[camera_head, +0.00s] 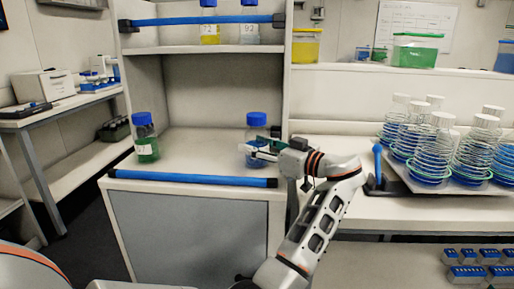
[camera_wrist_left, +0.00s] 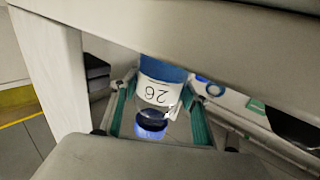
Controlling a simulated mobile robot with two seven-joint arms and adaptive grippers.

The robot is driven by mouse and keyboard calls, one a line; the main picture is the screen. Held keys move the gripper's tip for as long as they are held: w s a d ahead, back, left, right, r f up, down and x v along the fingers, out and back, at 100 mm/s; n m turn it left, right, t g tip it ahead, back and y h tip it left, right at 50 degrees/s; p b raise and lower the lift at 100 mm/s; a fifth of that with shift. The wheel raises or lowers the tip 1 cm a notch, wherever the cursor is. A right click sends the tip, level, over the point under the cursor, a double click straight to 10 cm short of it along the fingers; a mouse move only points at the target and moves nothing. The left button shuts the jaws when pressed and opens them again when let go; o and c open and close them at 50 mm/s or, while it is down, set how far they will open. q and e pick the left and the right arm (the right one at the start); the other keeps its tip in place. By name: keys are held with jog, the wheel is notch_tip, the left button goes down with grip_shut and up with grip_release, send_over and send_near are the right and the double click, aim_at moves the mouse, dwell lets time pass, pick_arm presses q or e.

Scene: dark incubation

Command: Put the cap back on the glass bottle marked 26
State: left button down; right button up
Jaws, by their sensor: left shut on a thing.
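The glass bottle marked 26 (camera_wrist_left: 158,92) shows its label upside down in the left wrist view, with blue liquid inside. In the head view the bottle (camera_head: 256,134) is upright at the right front of the cabinet's lower shelf. Its blue cap (camera_head: 256,119) is at the mouth, also seen in the left wrist view (camera_wrist_left: 151,129); how tightly it sits I cannot tell. My left gripper (camera_head: 254,149) is shut on the bottle's body, its green fingers on either side.
A green-liquid bottle (camera_head: 146,139) stands left on the same shelf. A blue rail (camera_head: 195,179) runs along the front edge. Yellow (camera_head: 209,29) and clear (camera_head: 249,30) bottles stand above. The shelf between the two lower bottles is free.

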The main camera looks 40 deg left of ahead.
pick_arm(q)
jog(key=shift+f, duration=0.15)
jog(key=shift+f, duration=0.2)
jog(key=c, duration=1.1)
grip_release()
